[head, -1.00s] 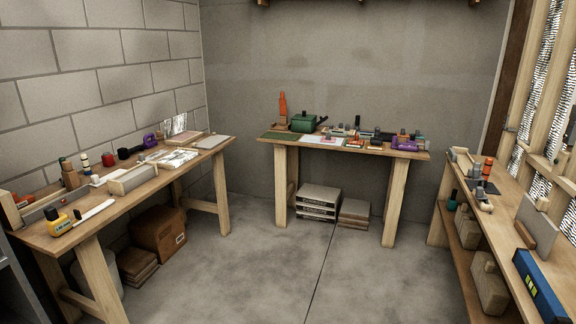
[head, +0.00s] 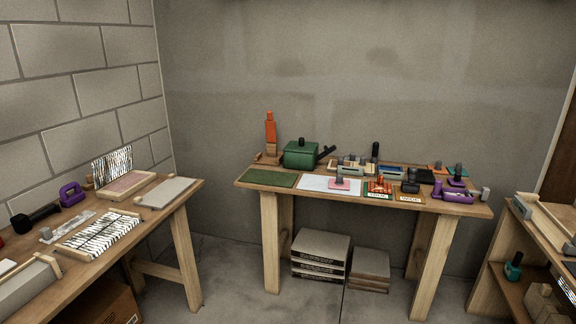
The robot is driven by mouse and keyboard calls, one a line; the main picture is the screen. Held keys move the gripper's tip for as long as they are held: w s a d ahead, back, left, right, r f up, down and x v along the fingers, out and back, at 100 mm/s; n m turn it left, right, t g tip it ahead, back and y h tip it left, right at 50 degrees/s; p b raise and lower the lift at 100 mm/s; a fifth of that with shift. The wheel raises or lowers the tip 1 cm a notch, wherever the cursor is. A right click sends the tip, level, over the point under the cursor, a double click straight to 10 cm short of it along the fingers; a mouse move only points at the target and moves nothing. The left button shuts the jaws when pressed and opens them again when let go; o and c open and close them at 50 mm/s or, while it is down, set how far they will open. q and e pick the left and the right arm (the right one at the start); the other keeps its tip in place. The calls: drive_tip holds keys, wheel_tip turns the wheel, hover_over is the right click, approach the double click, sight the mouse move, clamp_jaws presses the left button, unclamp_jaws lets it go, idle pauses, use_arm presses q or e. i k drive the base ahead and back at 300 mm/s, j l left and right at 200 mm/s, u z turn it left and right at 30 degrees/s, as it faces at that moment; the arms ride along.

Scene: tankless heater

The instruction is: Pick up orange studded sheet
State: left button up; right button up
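No orange sheet with visible studs can be made out for certain. On the back table (head: 262,192), a small flat orange piece (head: 436,169) lies at the far right side, partly hidden by darker items. A small orange-red object (head: 381,185) stands on a green-edged labelled card near the front edge. A tall orange item (head: 270,128) stands upright at the table's back left. Neither of my grippers is in view.
A green box (head: 300,154), a dark green mat (head: 268,178) and purple tools (head: 455,195) also lie on the back table. A left bench (head: 180,205) and right shelf unit (head: 487,278) flank it. The floor between is clear, with stacked boxes (head: 320,255) under the table.

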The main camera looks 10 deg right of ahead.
sight(380, 187)
drive_tip(key=i+z, duration=0.25)
drive_tip(key=i, duration=0.25)
drive_tip(key=i+j+z, duration=0.2)
drive_tip(key=i, duration=0.25)
drive_tip(key=i+j+z, duration=0.25)
drive_tip(key=i, duration=0.25)
